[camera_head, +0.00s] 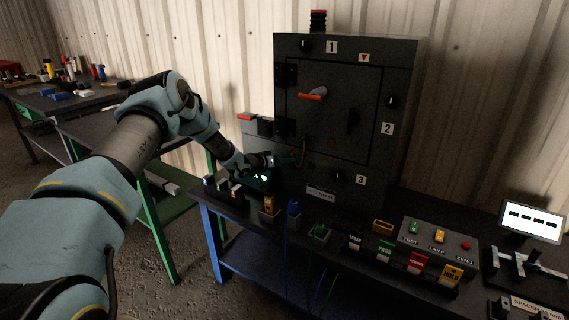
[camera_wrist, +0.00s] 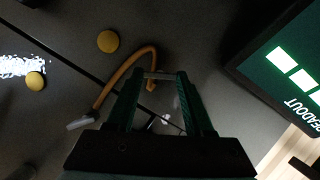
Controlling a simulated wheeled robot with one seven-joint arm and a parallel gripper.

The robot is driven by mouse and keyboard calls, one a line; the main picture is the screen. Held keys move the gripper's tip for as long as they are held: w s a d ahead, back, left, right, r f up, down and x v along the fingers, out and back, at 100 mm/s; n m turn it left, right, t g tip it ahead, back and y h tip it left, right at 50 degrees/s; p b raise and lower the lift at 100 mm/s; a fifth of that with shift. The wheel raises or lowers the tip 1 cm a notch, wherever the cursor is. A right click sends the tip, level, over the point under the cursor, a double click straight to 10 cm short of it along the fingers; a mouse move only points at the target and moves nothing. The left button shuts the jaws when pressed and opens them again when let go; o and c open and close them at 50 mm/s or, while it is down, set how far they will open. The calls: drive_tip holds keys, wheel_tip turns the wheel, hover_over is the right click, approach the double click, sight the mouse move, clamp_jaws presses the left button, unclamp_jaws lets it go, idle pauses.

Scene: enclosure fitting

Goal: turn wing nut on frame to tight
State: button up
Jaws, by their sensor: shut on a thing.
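The dark grey cabinet (camera_head: 345,120) stands on the bench with its door shut. My gripper (camera_head: 298,160) reaches in from the left to the lower left of the cabinet front, by the door's edge. In the wrist view my gripper (camera_wrist: 160,78) has its two green fingers close together on a small grey metal piece (camera_wrist: 160,76), which looks like the wing nut on the frame. The fingers hide most of it, so its angle cannot be told.
A screen marked READOUT (camera_wrist: 295,75) stands close to the right of my fingers in the wrist view. Small bins and a switch panel (camera_head: 438,238) occupy the bench front. A red-orange handle (camera_head: 312,94) juts from the door.

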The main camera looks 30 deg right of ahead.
clamp_jaws()
drive_tip(key=shift+f+b, duration=0.1)
drive_tip(key=shift+b, duration=0.3)
drive_tip(key=shift+s+d+f+m+t+y+b, duration=0.15)
drive_tip(key=shift+m+t+y+b, duration=0.3)
drive_tip(key=shift+m+t+b, duration=3.5)
drive_tip(key=shift+s+f+m+g+y+b, duration=0.1)
drive_tip(key=shift+s+m+g+y+b, duration=0.65)
drive_tip(key=shift+b, duration=6.8)
drive_tip(key=shift+w+d+f+m+t+y+b, duration=0.2)
drive_tip(key=shift+m+t+b, duration=1.3)
drive_tip(key=shift+m+b, duration=3.1)
drive_tip(key=shift+w+a+r+n+b, duration=0.1)
drive_tip(key=shift+r+n+b, duration=0.05)
drive_tip(key=shift+n+b, duration=1.05)
